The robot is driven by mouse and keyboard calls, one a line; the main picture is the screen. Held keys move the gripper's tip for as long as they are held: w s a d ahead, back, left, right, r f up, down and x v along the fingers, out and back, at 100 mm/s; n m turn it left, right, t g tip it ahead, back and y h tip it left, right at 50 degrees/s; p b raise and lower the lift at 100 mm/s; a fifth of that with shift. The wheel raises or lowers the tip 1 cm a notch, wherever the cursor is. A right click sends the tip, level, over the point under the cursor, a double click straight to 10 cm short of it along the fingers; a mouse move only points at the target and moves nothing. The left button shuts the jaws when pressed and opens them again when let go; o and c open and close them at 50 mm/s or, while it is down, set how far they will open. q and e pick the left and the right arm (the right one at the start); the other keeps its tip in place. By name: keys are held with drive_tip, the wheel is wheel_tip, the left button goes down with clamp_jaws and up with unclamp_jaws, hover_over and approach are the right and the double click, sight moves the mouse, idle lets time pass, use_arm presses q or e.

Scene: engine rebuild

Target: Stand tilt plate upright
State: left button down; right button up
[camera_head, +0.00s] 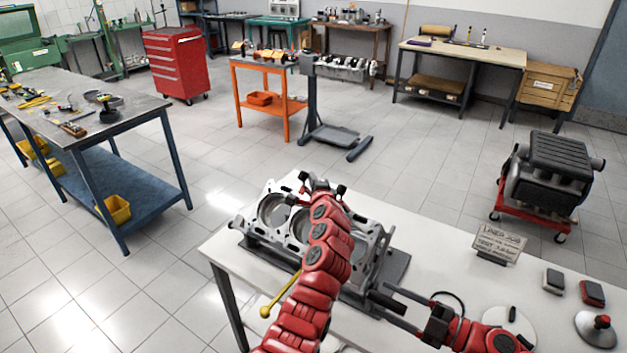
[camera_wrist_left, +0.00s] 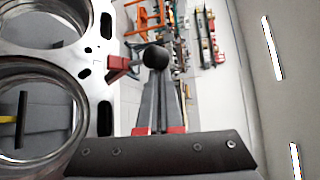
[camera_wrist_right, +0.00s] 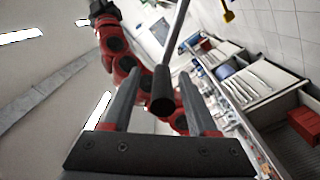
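The engine block (camera_head: 290,222) lies tilted on a dark grey plate (camera_head: 398,266), which I take for the tilt plate, on the white table. Its bores also show in the left wrist view (camera_wrist_left: 95,70). My left gripper (camera_head: 320,184) is over the block's far edge; its fingers, close together, appear shut on a black ball knob (camera_wrist_left: 155,57). My right gripper (camera_head: 385,296) is beside the plate. In the right wrist view, its open fingers (camera_wrist_right: 160,100) stand either side of a dark handle (camera_wrist_right: 163,104), with gaps. My left arm hides part of the block and plate.
The white table (camera_head: 440,262) holds a small sign (camera_head: 499,244), a round white dish (camera_head: 508,322) and small blocks at right. A yellow-knobbed rod (camera_head: 278,298) juts out near the left side. A black engine on a red stand (camera_head: 545,178) is beyond; floor between is clear.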

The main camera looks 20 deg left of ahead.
use_arm(q)
drive_tip(key=shift+a, duration=0.25)
